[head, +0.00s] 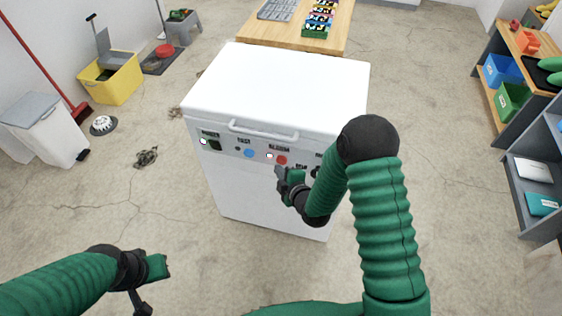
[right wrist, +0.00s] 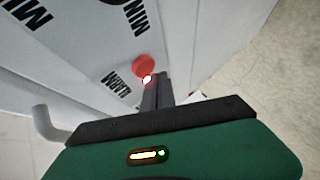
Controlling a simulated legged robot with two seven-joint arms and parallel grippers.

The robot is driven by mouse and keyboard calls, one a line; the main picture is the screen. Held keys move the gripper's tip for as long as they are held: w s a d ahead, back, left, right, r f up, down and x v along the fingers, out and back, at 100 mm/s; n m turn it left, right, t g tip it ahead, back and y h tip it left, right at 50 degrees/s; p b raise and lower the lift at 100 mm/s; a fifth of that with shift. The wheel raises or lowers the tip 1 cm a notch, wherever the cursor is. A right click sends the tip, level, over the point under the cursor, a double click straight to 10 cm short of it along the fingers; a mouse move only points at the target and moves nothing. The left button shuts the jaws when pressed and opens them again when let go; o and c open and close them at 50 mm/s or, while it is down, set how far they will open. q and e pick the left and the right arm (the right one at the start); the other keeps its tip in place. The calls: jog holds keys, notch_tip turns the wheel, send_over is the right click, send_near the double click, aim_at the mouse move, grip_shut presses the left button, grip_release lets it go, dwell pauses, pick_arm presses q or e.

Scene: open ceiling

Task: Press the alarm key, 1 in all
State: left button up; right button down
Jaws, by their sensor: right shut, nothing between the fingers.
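The alarm key is a round red button (head: 281,160) under the label ALARM on the front panel of a white chest-like machine (head: 280,85). It also shows in the right wrist view (right wrist: 143,65), with a small glowing lamp (right wrist: 147,79) beside it. My right gripper (head: 281,174) is shut and empty, its tips just below the red button in the head view. In the wrist view its fingers (right wrist: 163,80) end close beside the button and lamp; I cannot tell whether they touch. My left gripper (head: 152,284) is open and empty, low at the left.
A bar handle (head: 262,131) juts out above the buttons. A white bin (head: 45,128) and yellow bucket (head: 110,82) stand left; shelves stand right.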

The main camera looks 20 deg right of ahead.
jog(key=shift+w, duration=0.1)
dwell(0.7)
jog(key=shift+w+d+r, duration=0.1)
jog(key=shift+w+d, duration=0.1)
jog(key=shift+w, duration=0.05)
jog(key=shift+w+d, duration=0.25)
jog(key=shift+w, duration=0.1)
dwell(0.7)
jog(key=shift+s, duration=0.1)
jog(key=shift+s+a, duration=0.45)
jog(key=shift+s, duration=0.2)
jog(key=s+a, duration=0.1)
jog(key=s, duration=0.1)
jog(key=s+a, duration=0.1)
jog(key=s, duration=0.1)
jog(key=shift+a, duration=0.4)
dwell(0.7)
